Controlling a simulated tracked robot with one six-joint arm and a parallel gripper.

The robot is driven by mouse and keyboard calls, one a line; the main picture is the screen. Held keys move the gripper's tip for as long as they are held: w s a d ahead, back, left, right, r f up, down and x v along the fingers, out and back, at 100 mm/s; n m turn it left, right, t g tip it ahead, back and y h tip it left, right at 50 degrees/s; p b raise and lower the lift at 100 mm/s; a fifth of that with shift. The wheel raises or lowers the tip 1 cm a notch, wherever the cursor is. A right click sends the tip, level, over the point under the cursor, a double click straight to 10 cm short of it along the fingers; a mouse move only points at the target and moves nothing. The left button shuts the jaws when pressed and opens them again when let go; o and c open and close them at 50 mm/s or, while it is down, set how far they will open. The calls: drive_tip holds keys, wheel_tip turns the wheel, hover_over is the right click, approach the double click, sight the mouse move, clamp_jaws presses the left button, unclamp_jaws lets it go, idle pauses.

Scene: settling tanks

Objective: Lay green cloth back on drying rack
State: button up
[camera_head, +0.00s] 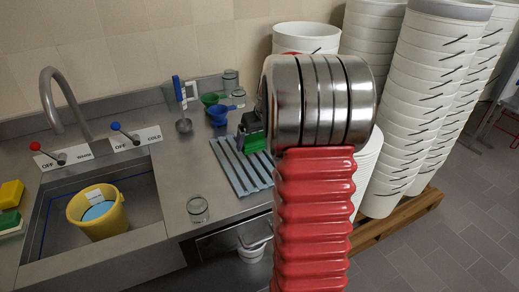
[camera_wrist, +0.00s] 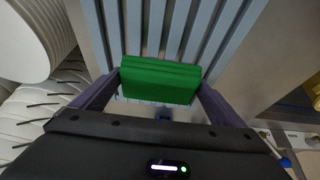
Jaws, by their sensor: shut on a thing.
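The green cloth (camera_wrist: 160,80) is a folded block held between the two fingers of my gripper (camera_wrist: 160,88) in the wrist view. In the head view the green cloth (camera_head: 255,141) shows below my gripper (camera_head: 252,130), over the far end of the drying rack. The drying rack (camera_head: 238,172) is a blue-grey slatted rack on the steel counter. Its slats (camera_wrist: 150,25) pass behind the cloth in the wrist view. I cannot tell whether the cloth touches the slats. My arm hides the area right of the rack.
A glass jar (camera_head: 198,209) stands near the counter's front edge. A blue funnel (camera_head: 220,114), a green funnel (camera_head: 209,99) and a ladle (camera_head: 183,122) are behind the rack. The sink with a yellow bucket (camera_head: 97,212) is at left. Stacked white buckets (camera_head: 437,80) stand at right.

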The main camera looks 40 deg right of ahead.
sight(258, 150)
drive_tip(key=shift+f, duration=2.15)
drive_tip(key=o, duration=0.8)
drive_tip(key=shift+f, duration=0.1)
drive_tip(key=v, duration=1.2)
